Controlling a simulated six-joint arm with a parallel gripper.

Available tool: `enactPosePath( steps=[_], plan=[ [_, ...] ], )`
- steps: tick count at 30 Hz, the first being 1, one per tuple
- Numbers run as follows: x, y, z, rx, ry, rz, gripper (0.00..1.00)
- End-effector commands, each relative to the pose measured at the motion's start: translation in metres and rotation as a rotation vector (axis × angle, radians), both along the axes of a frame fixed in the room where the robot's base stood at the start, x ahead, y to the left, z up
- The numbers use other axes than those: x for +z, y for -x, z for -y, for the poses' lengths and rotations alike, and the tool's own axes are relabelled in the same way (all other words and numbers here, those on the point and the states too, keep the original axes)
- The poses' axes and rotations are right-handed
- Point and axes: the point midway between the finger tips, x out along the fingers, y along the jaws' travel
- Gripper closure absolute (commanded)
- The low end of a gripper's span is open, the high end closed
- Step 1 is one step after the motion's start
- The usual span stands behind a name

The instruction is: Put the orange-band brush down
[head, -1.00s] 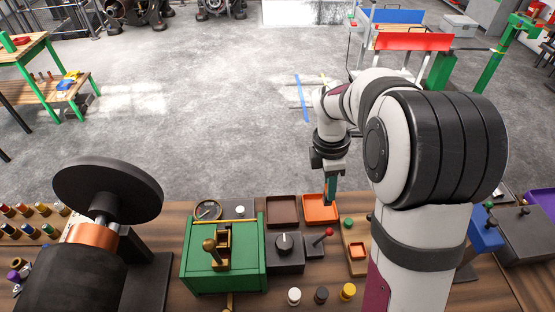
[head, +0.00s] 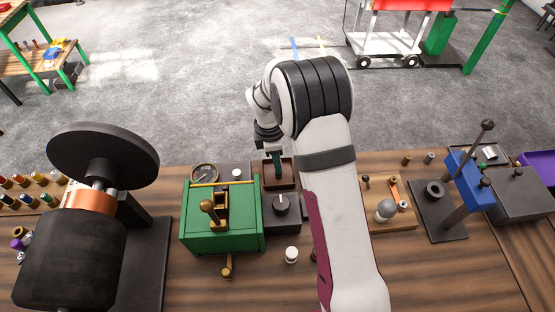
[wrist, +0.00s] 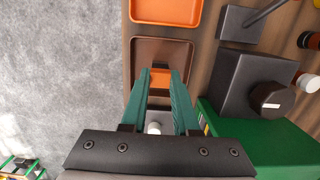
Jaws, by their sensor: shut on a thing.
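My gripper (wrist: 161,80) has green fingers shut on the orange-band brush (wrist: 160,79), whose orange part shows between the fingertips in the wrist view. The rest of the brush is mostly hidden by the fingers. A brown tray (wrist: 163,47) lies below the fingertips in the wrist view. In the head view my gripper (head: 277,172) points down at the brown tray (head: 291,181). The brush cannot be made out there, and I cannot tell whether it touches the tray floor.
An orange tray (wrist: 167,9) sits beside the brown one; my arm hides it in the head view. A large dark wheel (head: 103,155) is at left.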

Motion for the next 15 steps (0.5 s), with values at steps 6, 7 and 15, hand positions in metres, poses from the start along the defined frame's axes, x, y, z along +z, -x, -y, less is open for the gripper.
enactPosePath(
  steps=[6, 7, 15],
  plan=[
    [-0.0022, 0.0002, 0.0001, 0.000, 0.000, -0.001, 0.48],
    [-0.0022, 0.0002, 0.0001, 0.000, 0.000, -0.001, 0.43],
    [-0.0015, 0.0001, 0.0001, 0.000, 0.000, 0.000, 0.41]
  ],
)
